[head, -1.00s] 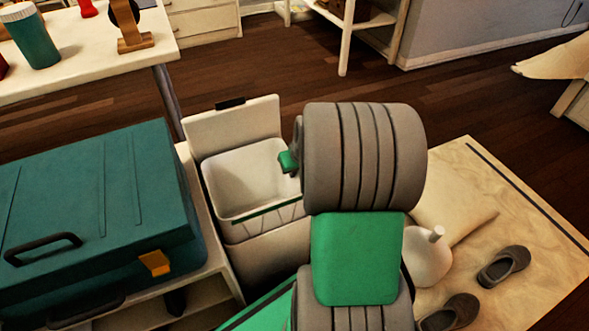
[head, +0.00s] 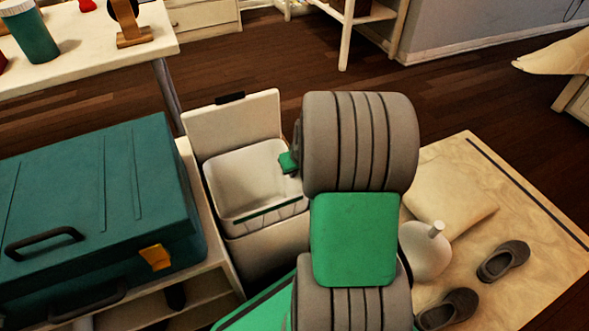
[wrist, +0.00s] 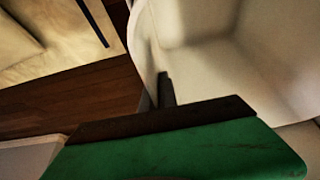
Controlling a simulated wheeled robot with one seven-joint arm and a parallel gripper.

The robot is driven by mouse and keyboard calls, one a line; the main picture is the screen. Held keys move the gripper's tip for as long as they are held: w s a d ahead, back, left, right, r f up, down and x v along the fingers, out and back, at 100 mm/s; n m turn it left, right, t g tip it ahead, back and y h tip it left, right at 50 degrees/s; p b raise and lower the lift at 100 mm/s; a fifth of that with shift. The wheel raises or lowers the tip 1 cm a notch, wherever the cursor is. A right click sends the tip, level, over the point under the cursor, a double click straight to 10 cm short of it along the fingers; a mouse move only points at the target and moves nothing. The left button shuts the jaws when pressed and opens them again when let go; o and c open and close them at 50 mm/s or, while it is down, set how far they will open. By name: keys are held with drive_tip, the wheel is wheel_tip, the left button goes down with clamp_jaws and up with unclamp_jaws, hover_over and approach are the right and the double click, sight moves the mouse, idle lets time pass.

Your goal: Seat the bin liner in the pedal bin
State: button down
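The white pedal bin (head: 268,254) stands in the middle left of the head view, its lid (head: 236,122) raised at the back. The pale bin liner (head: 236,170), an open bucket with a dark strip along its near side, is at the bin's mouth. I cannot tell how deep it sits. My gripper is mostly hidden behind my arm in the head view; a green part of it (head: 288,162) shows at the liner's right rim. In the wrist view a dark finger (wrist: 165,88) is beside a pale wall of the liner (wrist: 205,75). The finger gap is hidden.
A teal case (head: 95,190) lies on a low pale shelf unit (head: 215,265) close left of the bin. A white round vase (head: 426,250), a cushion (head: 455,205) and dark shoes (head: 503,262) are on a pale mat to the right. Wooden floor behind the bin is clear.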

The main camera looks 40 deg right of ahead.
drive_tip(key=shift+f, duration=0.25)
drive_tip(key=c, duration=1.6)
unclamp_jaws()
drive_tip(key=shift+d, duration=0.1)
drive_tip(key=p+v, duration=0.4)
drive_tip(key=v, duration=0.3)
drive_tip(key=shift+r, duration=0.25)
drive_tip(key=shift+s+a+r, duration=0.1)
drive_tip(key=shift+s+a, duration=0.05)
drive_tip(key=shift+a, duration=0.05)
